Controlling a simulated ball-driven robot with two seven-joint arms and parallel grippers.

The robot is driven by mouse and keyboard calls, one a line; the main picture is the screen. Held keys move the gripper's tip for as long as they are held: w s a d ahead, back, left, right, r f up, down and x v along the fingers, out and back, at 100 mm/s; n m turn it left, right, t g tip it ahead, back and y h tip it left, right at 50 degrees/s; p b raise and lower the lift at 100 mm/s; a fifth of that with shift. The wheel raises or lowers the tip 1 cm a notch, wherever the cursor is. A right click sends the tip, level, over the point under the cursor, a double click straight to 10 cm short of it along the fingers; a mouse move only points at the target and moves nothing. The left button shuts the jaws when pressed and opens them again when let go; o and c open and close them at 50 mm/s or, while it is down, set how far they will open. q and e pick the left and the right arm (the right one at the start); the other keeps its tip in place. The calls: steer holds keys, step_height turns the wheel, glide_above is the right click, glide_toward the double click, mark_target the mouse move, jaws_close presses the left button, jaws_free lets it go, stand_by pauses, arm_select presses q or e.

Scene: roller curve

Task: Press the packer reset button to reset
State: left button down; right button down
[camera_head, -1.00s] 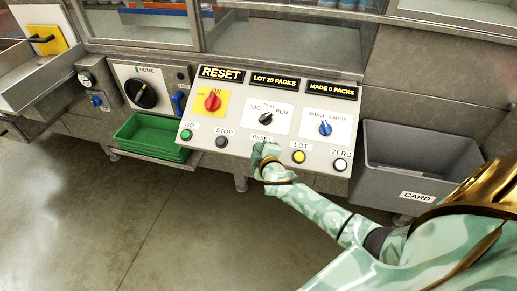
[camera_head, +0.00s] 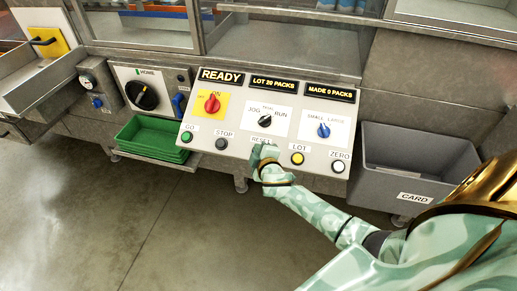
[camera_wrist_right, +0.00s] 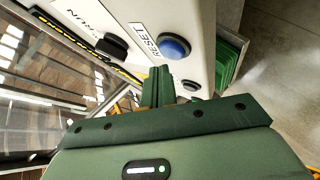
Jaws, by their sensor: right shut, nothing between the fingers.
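The control panel (camera_head: 235,157) has a RESET label (camera_head: 261,140) in its lower row, and the button under it is hidden by my right gripper in the head view. In the right wrist view the blue reset button (camera_wrist_right: 174,46) shows next to its RESET label. My right gripper (camera_head: 266,150) is shut and empty, in front of the panel at that button. Its fingertips (camera_wrist_right: 161,72) show just beside the blue button in the wrist view; I cannot tell if they touch. The left display (camera_head: 221,77) reads READY. My left gripper is not in view.
Green GO (camera_head: 187,136), black STOP (camera_head: 221,143), yellow LOT (camera_head: 297,158) and white ZERO (camera_head: 338,166) buttons share the row. Above are the red knob (camera_head: 212,103) and two selectors. A grey card bin (camera_head: 405,180) stands right, green trays (camera_head: 150,140) left. The floor in front is clear.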

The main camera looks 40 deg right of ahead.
stand_by(0.3)
steer(key=r+p, duration=0.1)
steer(key=s+a+r+p, duration=0.1)
steer(key=r+p, duration=0.1)
steer(key=a+r+p, duration=0.1)
steer(key=shift+s+r, duration=0.15)
steer(key=shift+s, duration=0.2)
stand_by(0.7)
